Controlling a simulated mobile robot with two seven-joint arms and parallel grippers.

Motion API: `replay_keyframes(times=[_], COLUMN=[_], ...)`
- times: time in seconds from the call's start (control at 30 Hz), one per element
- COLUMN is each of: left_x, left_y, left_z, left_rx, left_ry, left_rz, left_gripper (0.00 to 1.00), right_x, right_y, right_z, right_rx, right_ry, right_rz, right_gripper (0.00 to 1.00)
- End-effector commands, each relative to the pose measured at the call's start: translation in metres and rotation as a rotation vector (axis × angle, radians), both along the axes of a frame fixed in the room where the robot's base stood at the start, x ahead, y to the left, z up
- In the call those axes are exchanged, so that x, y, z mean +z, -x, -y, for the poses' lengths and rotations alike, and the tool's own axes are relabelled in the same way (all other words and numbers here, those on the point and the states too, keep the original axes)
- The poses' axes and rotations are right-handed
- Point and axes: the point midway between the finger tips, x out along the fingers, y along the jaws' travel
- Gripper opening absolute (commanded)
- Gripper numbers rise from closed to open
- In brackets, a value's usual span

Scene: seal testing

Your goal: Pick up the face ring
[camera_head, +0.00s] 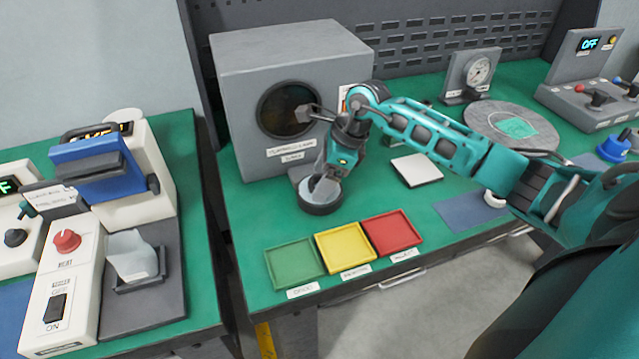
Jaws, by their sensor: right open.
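My right arm comes in from the right, and its gripper (322,182) points down in front of a large grey box. The jaws are open, close over a round dark-rimmed piece with a pale top (321,208). The hand hides part of that piece, and I cannot tell whether the jaws touch it. A small white ring-like piece (494,199) shows at the edge of a blue mat (455,213), partly behind my right forearm. I cannot tell for sure which of these is the face ring. My left gripper is not in view.
The grey box (240,100) with a dark round window stands behind the hand. Green (270,270), yellow (322,252) and red (372,237) trays line the front edge. A white square pad (417,170), dial gauge (477,74) and grey round plate (500,115) stand right.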

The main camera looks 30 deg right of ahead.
Motion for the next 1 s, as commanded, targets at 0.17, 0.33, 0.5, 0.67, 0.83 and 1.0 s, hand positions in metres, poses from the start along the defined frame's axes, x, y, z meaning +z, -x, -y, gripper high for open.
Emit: replay_keyframes(times=[0.17,0.33,0.5,0.67,0.83,1.0], left_x=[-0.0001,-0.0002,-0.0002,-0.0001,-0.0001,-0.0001], left_y=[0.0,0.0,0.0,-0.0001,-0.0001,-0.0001], left_z=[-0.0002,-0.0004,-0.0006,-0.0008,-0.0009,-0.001], left_rx=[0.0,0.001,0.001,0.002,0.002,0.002], left_ry=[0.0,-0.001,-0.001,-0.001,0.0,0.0], left_rz=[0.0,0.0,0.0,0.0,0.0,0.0], left_gripper=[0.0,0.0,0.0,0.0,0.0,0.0], right_x=[-0.0039,-0.0036,-0.0034,-0.0033,-0.0032,-0.0031], right_y=[-0.0007,-0.0007,-0.0007,-0.0007,-0.0007,-0.0008], right_z=[-0.0007,-0.0006,-0.0006,-0.0006,-0.0006,-0.0006], right_rx=[0.0,0.0,0.0,0.0,0.0,0.0], right_ry=[0.002,0.001,0.001,0.001,0.001,0.001], right_rz=[0.0,0.0,0.0,0.0,0.0,0.001], right_gripper=[0.79,0.72,0.56,0.41,0.24,0.19])
